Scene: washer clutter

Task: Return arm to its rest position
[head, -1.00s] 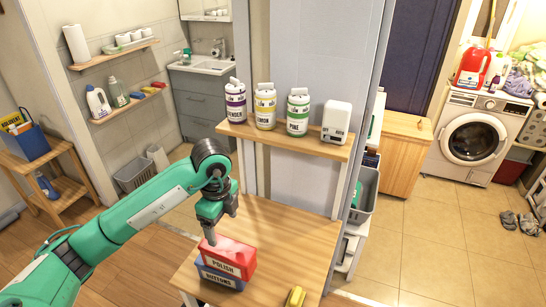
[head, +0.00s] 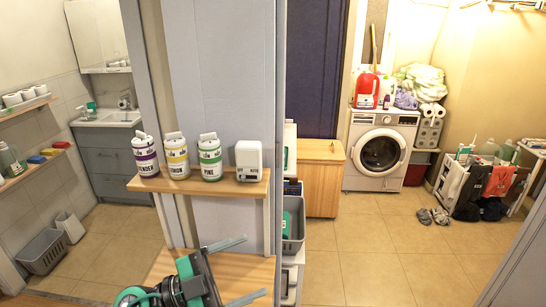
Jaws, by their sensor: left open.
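My left arm comes in at the bottom edge of the head view, with teal and dark grey parts. Its gripper (head: 240,270) is open, with two grey fingers spread wide and pointing right, and nothing shows between them. It is over the wooden table (head: 172,263), in front of the grey partition and below the shelf. My right gripper is not in view.
A wooden shelf (head: 205,187) above the gripper holds a purple bottle (head: 146,160), a yellow bottle (head: 177,160), a green bottle (head: 210,162) and a white dispenser (head: 248,160). A washing machine (head: 379,155) stands at the back.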

